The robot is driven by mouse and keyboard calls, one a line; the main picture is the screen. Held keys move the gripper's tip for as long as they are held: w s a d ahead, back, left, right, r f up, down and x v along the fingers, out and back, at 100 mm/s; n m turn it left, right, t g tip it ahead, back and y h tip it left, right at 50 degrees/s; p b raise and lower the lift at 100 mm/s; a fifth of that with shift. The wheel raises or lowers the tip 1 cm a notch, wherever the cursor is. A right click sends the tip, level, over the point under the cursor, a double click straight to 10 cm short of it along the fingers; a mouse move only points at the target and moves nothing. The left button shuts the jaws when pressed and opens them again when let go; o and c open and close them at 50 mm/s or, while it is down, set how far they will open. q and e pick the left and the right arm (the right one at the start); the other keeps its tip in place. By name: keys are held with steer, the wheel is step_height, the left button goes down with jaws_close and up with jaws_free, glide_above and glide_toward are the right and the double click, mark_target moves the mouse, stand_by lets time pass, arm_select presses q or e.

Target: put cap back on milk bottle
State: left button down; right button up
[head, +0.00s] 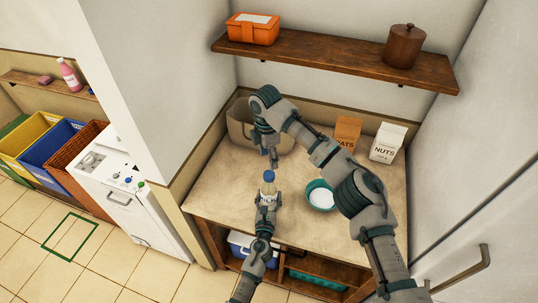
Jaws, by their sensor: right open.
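The milk bottle (269,187) is small and pale in the head view, near the left-centre of the counter. The blue cap (269,175) shows at its top; I cannot tell whether it is seated fully. My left gripper (268,196) comes up from below and is shut around the bottle, hiding its lower part. My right gripper (271,161) points down just above the blue cap. It is open, with its tips close over the cap and a small gap seeming to show between them.
A teal bowl (321,198) with white contents stands right of the bottle, beside my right arm. A beige bin (240,124), an oats box (347,130) and a nuts carton (388,143) stand at the back. A wooden shelf (335,56) hangs above.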

mark_target(269, 173)
steer(key=n, duration=0.5)
steer(key=shift+r+y, duration=0.2)
steer(key=shift+y, duration=0.1)
steer(key=shift+s+f, duration=0.2)
steer(key=shift+f, duration=3.8)
